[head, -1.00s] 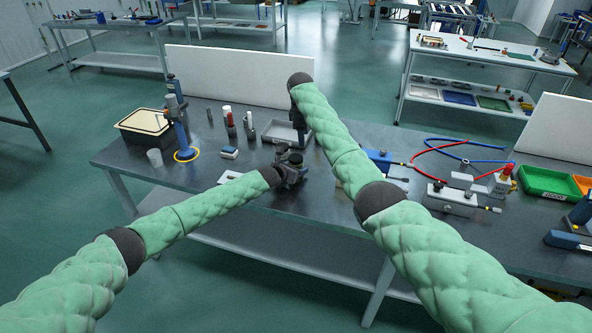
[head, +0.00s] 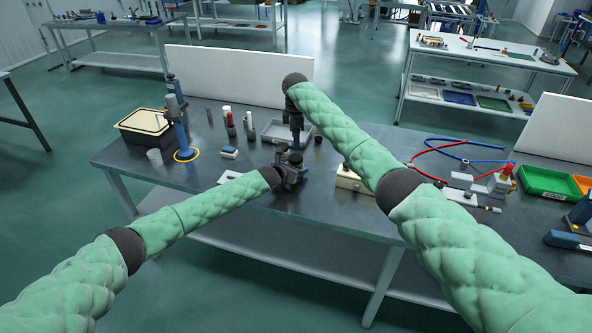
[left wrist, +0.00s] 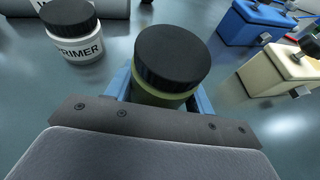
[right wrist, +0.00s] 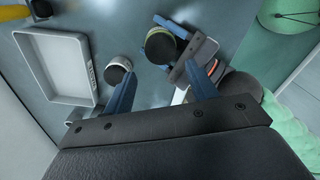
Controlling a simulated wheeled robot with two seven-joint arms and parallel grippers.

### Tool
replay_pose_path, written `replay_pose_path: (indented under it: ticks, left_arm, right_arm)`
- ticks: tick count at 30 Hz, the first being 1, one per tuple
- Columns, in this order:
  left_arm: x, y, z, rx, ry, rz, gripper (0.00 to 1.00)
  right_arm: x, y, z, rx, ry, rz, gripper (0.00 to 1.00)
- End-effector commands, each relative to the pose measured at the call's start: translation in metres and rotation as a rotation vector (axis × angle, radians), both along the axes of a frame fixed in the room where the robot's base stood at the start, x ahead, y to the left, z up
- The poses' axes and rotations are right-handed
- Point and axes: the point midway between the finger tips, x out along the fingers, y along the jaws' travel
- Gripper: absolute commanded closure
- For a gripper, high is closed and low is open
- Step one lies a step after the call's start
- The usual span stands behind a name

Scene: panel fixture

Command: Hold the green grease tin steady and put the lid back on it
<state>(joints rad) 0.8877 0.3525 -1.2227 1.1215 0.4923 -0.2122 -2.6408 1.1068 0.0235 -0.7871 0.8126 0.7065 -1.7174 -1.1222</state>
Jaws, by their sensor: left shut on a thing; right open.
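My left gripper (head: 290,172) is shut on the green grease tin (left wrist: 158,97), low over the bench. In the left wrist view the tin stands between the blue fingers, with a black lid (left wrist: 172,58) on top. The lid also shows in the right wrist view (right wrist: 160,46); I cannot tell whether it is fully seated. My right gripper (head: 295,141) is open and empty, pointing down just above and behind the left one. In the right wrist view its fingers (right wrist: 160,72) are spread, with the tin beyond them. In the head view the tin is hardly visible.
A white primer jar with a black cap (left wrist: 80,48) stands close to the tin. A grey tray (head: 270,131) lies behind. A cream box (head: 350,181) and a blue box (left wrist: 255,22) are to the right. Bottles (head: 231,122) stand to the left. The bench's front left is clear.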

Motion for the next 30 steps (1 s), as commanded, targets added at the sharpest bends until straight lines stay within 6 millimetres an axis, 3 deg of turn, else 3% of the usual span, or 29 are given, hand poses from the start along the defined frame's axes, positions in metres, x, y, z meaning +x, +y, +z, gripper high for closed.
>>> replay_pose_path:
  ticks: [7,21,30]
  left_arm:
    - [0.0,0.0,0.0,0.0,0.0,0.0,1.0]
    - [0.0,0.0,0.0,-0.001,-0.001,0.0,1.0]
    - [0.0,0.0,0.0,-0.001,-0.001,0.0,1.0]
  right_arm:
    - [0.0,0.0,-0.007,-0.001,0.001,0.0,0.43]
    - [0.0,0.0,-0.066,-0.001,0.001,-0.001,0.43]
    - [0.0,0.0,-0.08,-0.001,-0.001,-0.001,0.43]
